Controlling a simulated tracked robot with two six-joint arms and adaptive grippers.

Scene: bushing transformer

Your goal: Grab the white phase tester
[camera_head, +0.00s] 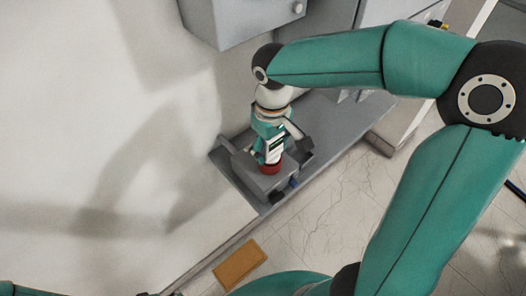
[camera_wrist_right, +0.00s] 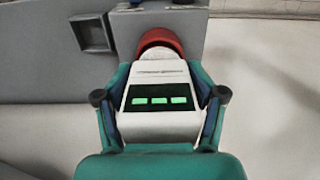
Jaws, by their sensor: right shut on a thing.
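The white phase tester (camera_wrist_right: 160,122) has a dark display with green segments and a red round end at its far side. In the wrist view it lies between the two fingers of my right gripper (camera_wrist_right: 160,96), which is shut on its sides. In the head view the tester (camera_head: 275,149) is small and partly covered by my right gripper (camera_head: 271,146). Its red end is low, at the grey holder (camera_head: 245,165). I cannot tell whether it still rests in the holder. My left gripper is not clearly seen.
The holder stands on a grey shelf (camera_head: 340,125) along the wall. A grey box (camera_head: 240,18) hangs above, close to my right wrist. A brown-yellow block (camera_head: 239,263) lies near the lower edge. Pale tiled floor (camera_head: 345,200) is open to the right.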

